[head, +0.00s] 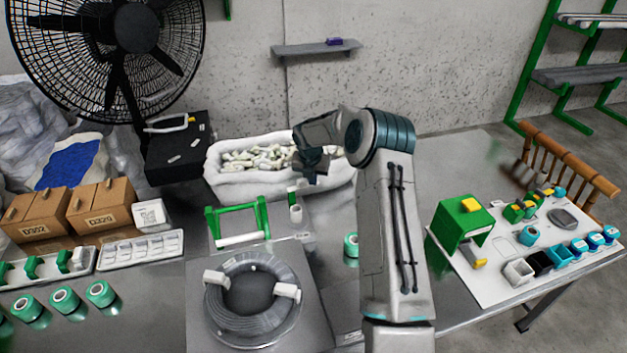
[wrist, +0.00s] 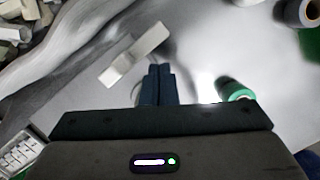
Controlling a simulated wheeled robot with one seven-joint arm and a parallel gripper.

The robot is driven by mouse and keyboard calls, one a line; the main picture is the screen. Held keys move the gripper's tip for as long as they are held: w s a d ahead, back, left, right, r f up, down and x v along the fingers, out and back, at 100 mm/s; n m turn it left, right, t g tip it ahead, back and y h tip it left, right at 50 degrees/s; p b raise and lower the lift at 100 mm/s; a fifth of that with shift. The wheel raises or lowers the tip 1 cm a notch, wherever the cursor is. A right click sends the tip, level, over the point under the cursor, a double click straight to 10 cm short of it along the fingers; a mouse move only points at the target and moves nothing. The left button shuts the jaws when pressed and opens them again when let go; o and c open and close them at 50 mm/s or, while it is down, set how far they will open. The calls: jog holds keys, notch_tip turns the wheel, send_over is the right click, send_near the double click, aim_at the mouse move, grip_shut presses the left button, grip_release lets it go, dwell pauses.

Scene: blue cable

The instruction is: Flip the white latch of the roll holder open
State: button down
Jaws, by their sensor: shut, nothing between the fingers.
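The green roll holder frame (head: 209,226), with a white bar across its front, stands on the steel table in the head view. In the wrist view, a white angled piece (wrist: 135,55) that looks like the latch lies just beyond and left of my fingertips. I cannot tell whether they touch. My gripper (wrist: 160,70) is shut and empty. In the head view my gripper (head: 313,177) is above the table, right of the holder and in front of the white bin.
A white bin (head: 225,181) of pale parts is behind. A grey cable coil (head: 253,330) lies in front of the holder. A green roll (head: 351,245) stands to the right, perhaps the one in the wrist view (wrist: 235,89). Cardboard boxes (head: 100,207) are at left.

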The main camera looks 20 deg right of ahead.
jog(key=p+v, duration=0.3)
jog(key=v, duration=0.3)
jog(key=shift+s+d+r, duration=0.25)
jog(key=shift+d+r, duration=0.05)
jog(key=shift+d, duration=0.05)
jog(key=s+a+r+m, duration=0.3)
jog(key=s+r+m, duration=0.4)
jog(key=s+r, duration=0.3)
jog(key=s+a+r+m, duration=0.2)
jog(key=s+r+m, duration=0.6)
jog(key=s+r, duration=0.2)
jog(key=s+a+m+t+y, duration=0.1)
jog(key=s+a+m, duration=0.2)
jog(key=s+m, duration=1.2)
jog(key=s+b, duration=0.1)
jog(key=s, duration=0.7)
jog(key=shift+r, duration=0.35)
